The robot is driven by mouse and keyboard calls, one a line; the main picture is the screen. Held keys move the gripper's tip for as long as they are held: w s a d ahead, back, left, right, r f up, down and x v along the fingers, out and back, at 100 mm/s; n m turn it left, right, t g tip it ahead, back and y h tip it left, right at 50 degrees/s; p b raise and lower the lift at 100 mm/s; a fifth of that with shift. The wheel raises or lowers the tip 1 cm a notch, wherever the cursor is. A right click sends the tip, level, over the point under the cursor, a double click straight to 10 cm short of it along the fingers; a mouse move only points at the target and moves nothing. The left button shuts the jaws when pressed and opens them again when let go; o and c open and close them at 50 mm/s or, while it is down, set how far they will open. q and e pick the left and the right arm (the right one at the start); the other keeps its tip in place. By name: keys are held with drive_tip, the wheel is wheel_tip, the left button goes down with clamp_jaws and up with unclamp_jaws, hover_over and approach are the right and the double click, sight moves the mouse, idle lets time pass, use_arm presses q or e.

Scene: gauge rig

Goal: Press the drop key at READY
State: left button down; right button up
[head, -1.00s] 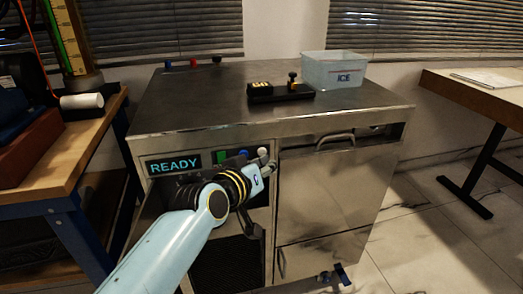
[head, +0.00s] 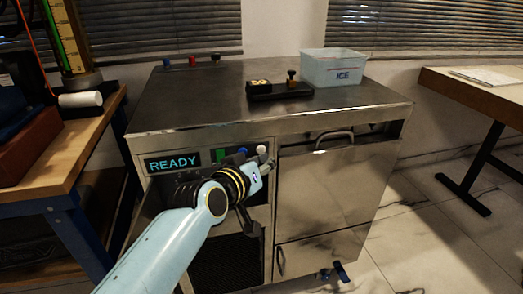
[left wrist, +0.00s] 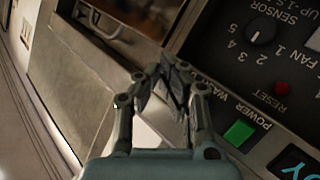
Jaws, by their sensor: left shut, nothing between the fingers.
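The display (head: 173,162) on the cabinet front reads READY in cyan letters. Right of it is a row of controls: a green key (head: 219,156), a blue one (head: 243,152) and a round white one (head: 262,149). Which is the drop key I cannot tell. My left gripper (head: 264,161) is shut and empty in front of the panel, just below the white control. In the left wrist view its closed fingers (left wrist: 163,76) lie over the panel's edge and hide part of the labels; the green POWER key (left wrist: 239,132) is clear of them. Contact cannot be seen. My right gripper is not in view.
On the cabinet top stand a black device (head: 280,91) and an ICE tub (head: 333,68). A handle (head: 334,136) protrudes right of the panel. A wooden bench (head: 85,150) stands left.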

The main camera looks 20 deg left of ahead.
use_arm(q)
drive_tip(key=shift+w, duration=0.1)
drive_tip(key=shift+w+a, duration=0.25)
drive_tip(key=shift+w+a, duration=0.25)
drive_tip(key=shift+w, duration=0.1)
idle(0.8)
drive_tip(key=shift+s+d, duration=0.1)
drive_tip(key=shift+s, duration=0.05)
drive_tip(key=shift+s+d+p, duration=0.4)
drive_tip(key=shift+s, duration=0.15)
